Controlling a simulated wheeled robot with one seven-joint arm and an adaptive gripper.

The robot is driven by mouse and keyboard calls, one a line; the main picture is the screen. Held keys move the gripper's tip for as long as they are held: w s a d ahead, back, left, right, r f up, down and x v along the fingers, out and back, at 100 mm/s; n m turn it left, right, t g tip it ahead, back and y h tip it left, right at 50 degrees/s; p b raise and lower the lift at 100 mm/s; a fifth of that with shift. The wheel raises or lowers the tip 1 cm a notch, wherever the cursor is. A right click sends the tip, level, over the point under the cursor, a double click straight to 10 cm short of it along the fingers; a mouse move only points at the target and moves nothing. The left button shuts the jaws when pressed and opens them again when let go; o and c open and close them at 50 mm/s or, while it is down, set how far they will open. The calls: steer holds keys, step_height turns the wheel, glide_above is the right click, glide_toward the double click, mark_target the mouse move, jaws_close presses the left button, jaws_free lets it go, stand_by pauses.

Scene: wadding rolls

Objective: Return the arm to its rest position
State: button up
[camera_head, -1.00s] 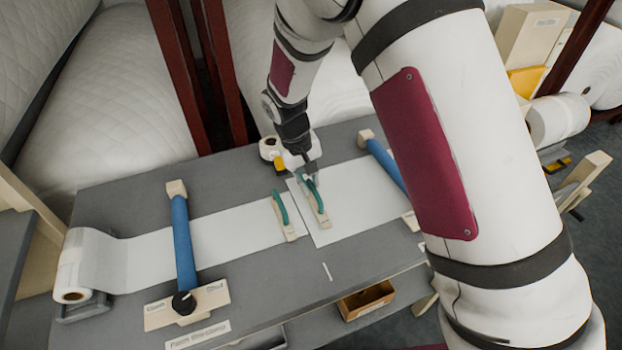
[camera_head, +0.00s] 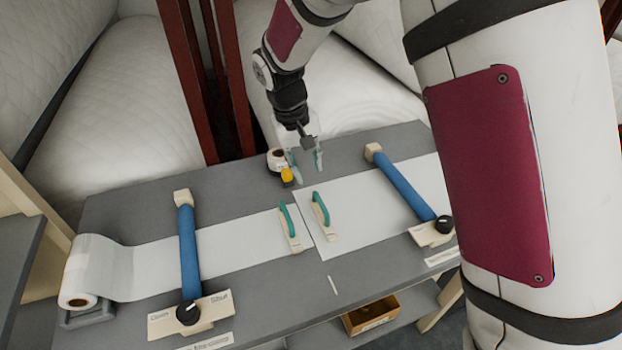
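My gripper (camera_head: 305,162) is raised above the far edge of the grey table (camera_head: 240,205), near its middle. Its two fingers are apart and nothing shows between them. My arm comes in from the right and covers the right side of the view. Two wooden blocks with green handles, the left one (camera_head: 291,232) and the right one (camera_head: 322,217), stand on the white sheets, in front of and below my gripper. My gripper is apart from both.
A white roll (camera_head: 85,270) sits at the table's left end. Blue bars, the left one (camera_head: 188,250) and the right one (camera_head: 400,185), cross the sheets. A small dispenser with a yellow part (camera_head: 287,175) stands beside my gripper. A wooden tray (camera_head: 370,314) is below the front edge.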

steer(key=shift+a+r, duration=0.2)
steer(key=shift+r, duration=0.8)
steer(key=s+d+r+m+t+y, duration=0.2)
steer(key=s+d+r, duration=0.9)
steer(key=r, duration=0.4)
steer(key=s+d+r+t, duration=0.1)
steer(key=s+d, duration=0.2)
steer(key=s, duration=0.4)
steer(key=s+d+r+m+t, duration=0.1)
steer(key=s+d+r+t, duration=0.1)
steer(key=s+d, duration=0.2)
steer(key=s, duration=0.3)
steer(key=shift+s+m, duration=0.3)
steer(key=shift+s, duration=0.1)
